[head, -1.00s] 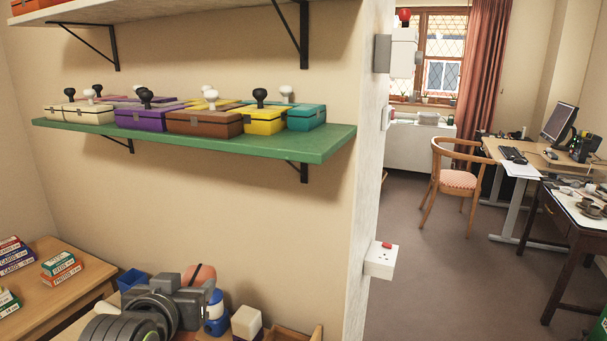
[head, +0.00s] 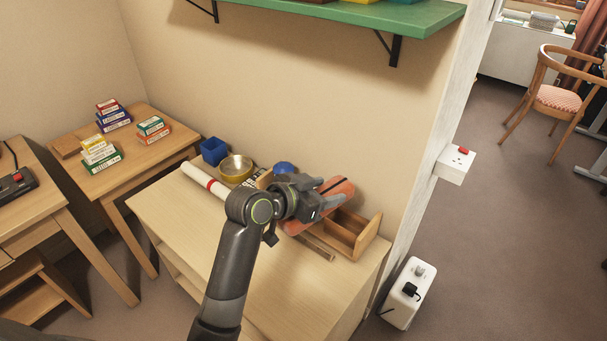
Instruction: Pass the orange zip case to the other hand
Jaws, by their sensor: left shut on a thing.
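The orange zip case (head: 338,190) is a long, rounded orange shape with a dark line along it. It is in the head view, above the right part of the light wood cabinet top (head: 185,225). My left gripper (head: 322,204) is shut on the case, and the gripper and wrist cover its middle. I cannot tell whether the case touches anything beneath it. My right gripper is not in view.
A wooden divided tray (head: 368,236) stands right of the case. A rolled white tube with a red band (head: 203,180), a brass bowl (head: 236,166) and a blue box (head: 214,151) are at the back left. The green shelf (head: 420,22) overhangs behind. The cabinet's front left top is clear.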

